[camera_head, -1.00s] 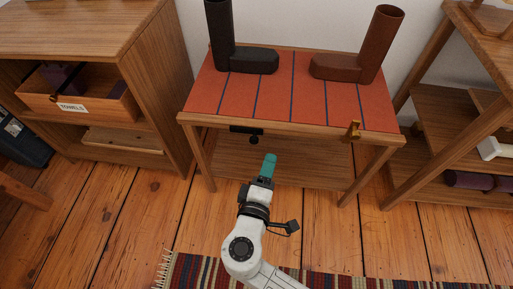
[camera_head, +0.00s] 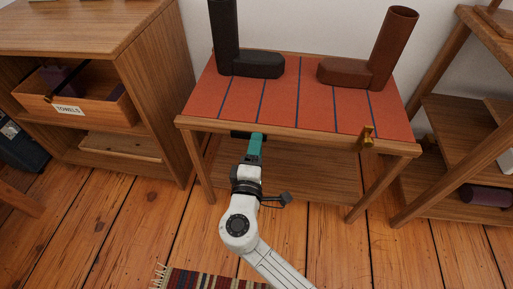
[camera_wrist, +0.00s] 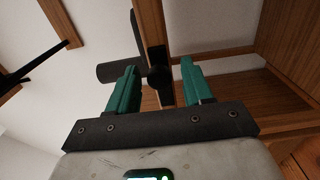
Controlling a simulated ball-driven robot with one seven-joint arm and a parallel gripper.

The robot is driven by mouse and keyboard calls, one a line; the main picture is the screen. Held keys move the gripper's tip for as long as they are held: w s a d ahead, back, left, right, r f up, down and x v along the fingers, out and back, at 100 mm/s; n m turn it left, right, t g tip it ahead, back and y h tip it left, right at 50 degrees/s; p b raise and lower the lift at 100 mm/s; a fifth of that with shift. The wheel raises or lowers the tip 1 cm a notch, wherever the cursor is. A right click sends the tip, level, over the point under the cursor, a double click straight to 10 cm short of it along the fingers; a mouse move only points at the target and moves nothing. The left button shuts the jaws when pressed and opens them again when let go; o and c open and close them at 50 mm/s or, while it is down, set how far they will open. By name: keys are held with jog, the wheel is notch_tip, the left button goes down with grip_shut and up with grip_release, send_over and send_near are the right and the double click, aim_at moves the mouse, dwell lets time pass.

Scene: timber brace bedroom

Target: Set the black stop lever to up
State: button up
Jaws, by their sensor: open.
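The black stop lever (camera_head: 238,134) is on the front rail of the red-topped table (camera_head: 232,87), left of centre. In the head view my gripper (camera_head: 256,137) is directly in front of it and covers part of it. In the wrist view the lever's round black knob (camera_wrist: 160,77) appears between the two teal fingers of my gripper (camera_wrist: 160,66). The gripper is open, with a gap showing on the right of the knob. I cannot tell whether the left finger touches it.
A brass lever (camera_head: 367,136) is on the same rail at the right. A cabinet with a towel drawer (camera_head: 77,102) is on the left and a shelf (camera_head: 467,140) on the right.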

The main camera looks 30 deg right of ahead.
jog(key=shift+w+d, duration=0.25)
jog(key=shift+w, duration=0.15)
grip_shut()
dwell(0.4)
